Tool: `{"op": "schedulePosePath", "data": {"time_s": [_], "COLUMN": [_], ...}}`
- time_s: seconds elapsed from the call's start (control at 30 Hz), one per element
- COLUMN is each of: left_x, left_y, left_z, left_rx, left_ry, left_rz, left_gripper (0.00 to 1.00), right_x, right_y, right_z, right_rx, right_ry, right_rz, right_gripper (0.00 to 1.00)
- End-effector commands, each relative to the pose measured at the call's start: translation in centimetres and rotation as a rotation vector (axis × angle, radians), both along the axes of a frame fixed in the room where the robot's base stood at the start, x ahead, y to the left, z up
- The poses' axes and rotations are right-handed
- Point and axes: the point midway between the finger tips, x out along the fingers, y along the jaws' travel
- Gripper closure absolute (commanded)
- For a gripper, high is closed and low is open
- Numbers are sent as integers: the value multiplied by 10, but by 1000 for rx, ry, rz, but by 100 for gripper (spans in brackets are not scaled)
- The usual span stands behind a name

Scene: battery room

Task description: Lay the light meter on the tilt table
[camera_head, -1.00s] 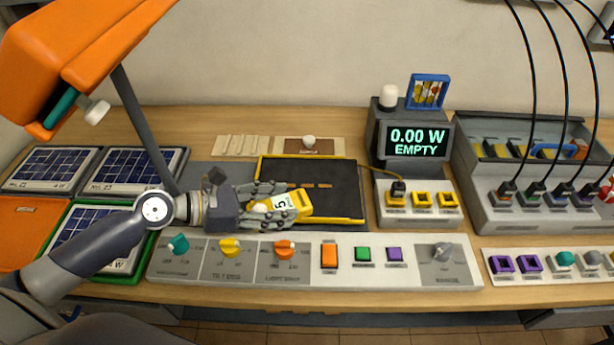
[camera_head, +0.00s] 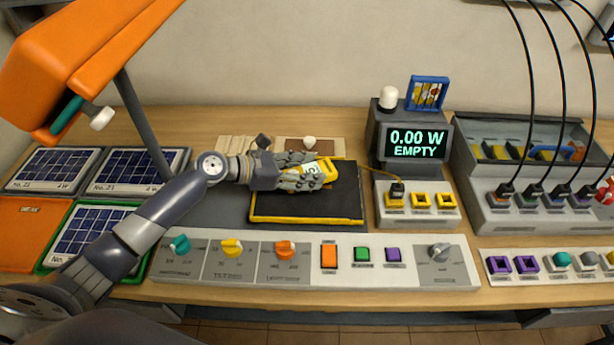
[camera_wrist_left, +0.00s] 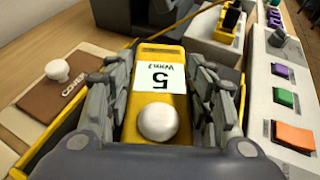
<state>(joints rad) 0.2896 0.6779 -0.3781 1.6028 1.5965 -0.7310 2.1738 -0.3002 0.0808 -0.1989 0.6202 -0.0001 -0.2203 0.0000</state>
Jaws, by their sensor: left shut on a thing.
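The light meter is a yellow block with a white label reading 5 (camera_head: 312,168) and a white dome, which shows in the left wrist view (camera_wrist_left: 158,122). My left gripper (camera_head: 310,174) is shut on it, with fingers on both sides. It holds the meter over the back part of the tilt table (camera_head: 330,205), a black plate with a yellow rim. I cannot tell whether the meter touches the plate. The plate's back part is hidden behind the gripper. My right gripper is not in view.
A control panel (camera_head: 400,270) with knobs and buttons runs along the front. Solar panels (camera_head: 130,170) lie at left. An orange lamp (camera_head: 80,60) overhangs the left.

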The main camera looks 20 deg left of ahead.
Motion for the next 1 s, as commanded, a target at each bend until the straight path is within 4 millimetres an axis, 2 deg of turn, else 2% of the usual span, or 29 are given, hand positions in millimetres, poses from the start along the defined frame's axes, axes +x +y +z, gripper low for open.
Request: {"op": "schedulePosePath", "data": {"time_s": [0.03,0.17,0.57,0.6,0.67,1.0], "left_x": [-1,-1,-1,-1,-1,-1], "left_y": [-1,0,0,0,0,0], "left_z": [-9,-23,-28,-28,-28,-27], "left_rx": [-2,-1,-1,1,2,2], "left_ry": [5,3,1,1,1,1], "left_rz": [1,1,0,0,0,0], "left_gripper": [78,78,78,41,30,30], "right_x": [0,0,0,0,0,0], "right_y": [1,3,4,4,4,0], "right_z": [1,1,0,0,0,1], "right_rx": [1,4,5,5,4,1], "right_ry": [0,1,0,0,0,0], "right_rz": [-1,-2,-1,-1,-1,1], "right_gripper": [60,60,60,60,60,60]}}
